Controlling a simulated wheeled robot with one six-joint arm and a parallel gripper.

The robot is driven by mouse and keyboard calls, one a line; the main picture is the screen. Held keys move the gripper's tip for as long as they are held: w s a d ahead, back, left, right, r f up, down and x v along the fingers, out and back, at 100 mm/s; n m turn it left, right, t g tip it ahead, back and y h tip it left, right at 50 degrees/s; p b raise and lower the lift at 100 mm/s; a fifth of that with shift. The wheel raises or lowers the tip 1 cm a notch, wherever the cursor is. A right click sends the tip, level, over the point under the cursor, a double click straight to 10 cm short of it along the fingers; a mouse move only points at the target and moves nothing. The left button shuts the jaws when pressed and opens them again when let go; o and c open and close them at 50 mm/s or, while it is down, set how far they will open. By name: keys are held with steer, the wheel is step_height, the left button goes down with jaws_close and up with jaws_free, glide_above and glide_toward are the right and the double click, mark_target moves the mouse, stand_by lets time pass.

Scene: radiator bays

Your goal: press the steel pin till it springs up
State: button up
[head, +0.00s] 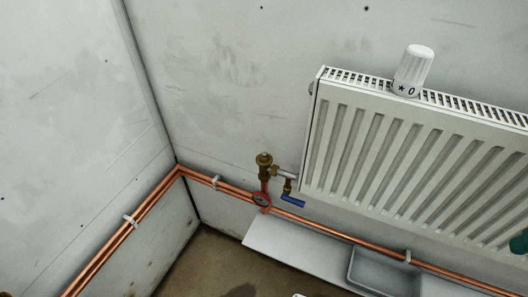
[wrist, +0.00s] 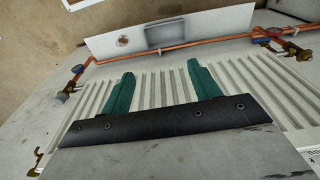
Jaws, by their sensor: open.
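The brass valve (head: 264,170) stands at the left end of the radiator, on the copper pipe. The steel pin itself is too small to make out on its top. In the wrist view a brass valve (wrist: 290,51) shows at the far right, with red and blue parts beside it. My gripper (wrist: 160,69) is open and empty, its two green fingers spread in front of the radiator's ribbed face. In the head view only a green bit of it shows at the right edge, well to the right of the valve.
The white radiator (head: 400,160) hangs on the wall, with a white thermostat head (head: 412,70) on its top grille. A red ring (head: 261,199) and blue lever (head: 293,201) sit by the valve. A pale board (head: 290,250) and grey tray (head: 385,272) lie below the copper pipes (head: 330,232).

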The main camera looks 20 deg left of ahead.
stand_by(0.3)
jaws_close()
stand_by(1.6)
